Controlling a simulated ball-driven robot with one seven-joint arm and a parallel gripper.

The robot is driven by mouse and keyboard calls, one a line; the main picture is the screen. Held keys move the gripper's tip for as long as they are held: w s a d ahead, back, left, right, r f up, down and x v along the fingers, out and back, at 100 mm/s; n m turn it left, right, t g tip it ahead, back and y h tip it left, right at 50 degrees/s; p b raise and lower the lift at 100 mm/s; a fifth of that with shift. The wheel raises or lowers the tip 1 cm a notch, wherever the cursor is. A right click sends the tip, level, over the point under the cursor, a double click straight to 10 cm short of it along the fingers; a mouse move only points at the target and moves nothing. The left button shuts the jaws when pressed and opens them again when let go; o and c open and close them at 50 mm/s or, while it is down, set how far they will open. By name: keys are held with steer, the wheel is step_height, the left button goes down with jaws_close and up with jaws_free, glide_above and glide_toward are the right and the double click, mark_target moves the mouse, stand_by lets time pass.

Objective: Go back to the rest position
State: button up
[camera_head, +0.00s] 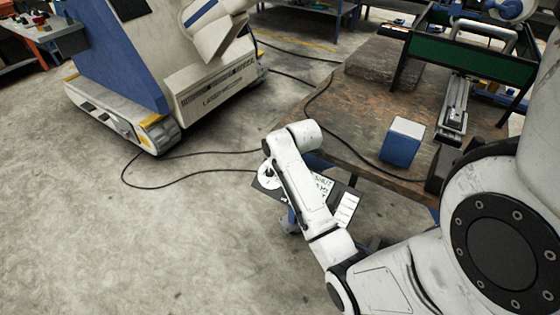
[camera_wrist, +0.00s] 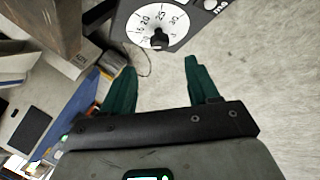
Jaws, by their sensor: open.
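My gripper (camera_wrist: 160,82) shows in the wrist view with its two dark green fingers spread apart and nothing between them. A panel with a white numbered dial (camera_wrist: 157,20) and a dark pointer knob lies beyond the fingertips, apart from them. In the head view my white arm reaches out over this dial panel (camera_head: 345,208) at the near end of the workbench and hides part of it. My gripper is hidden behind the arm in that view.
A wooden workbench (camera_head: 345,115) carries a blue and white box (camera_head: 402,142) and a green-fronted frame (camera_head: 470,62). A large white and blue machine (camera_head: 165,65) stands at the upper left. A black cable (camera_head: 185,184) lies on the floor. The floor at lower left is clear.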

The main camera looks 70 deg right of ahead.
steer(key=shift+s+a+r, duration=0.1)
steer(key=shift+s+r, duration=0.05)
steer(key=shift+r, duration=0.1)
stand_by(0.4)
steer(key=a+f+m+g+y, duration=0.1)
steer(key=a+f+m+y, duration=0.2)
steer(key=a, duration=1.7)
steer(key=s+a+m+g, duration=0.2)
steer(key=s+a+m, duration=0.1)
steer(key=s+a, duration=0.9)
steer(key=shift+s+m+g, duration=0.15)
steer(key=shift+m+g, duration=0.15)
steer(key=shift+m, duration=0.1)
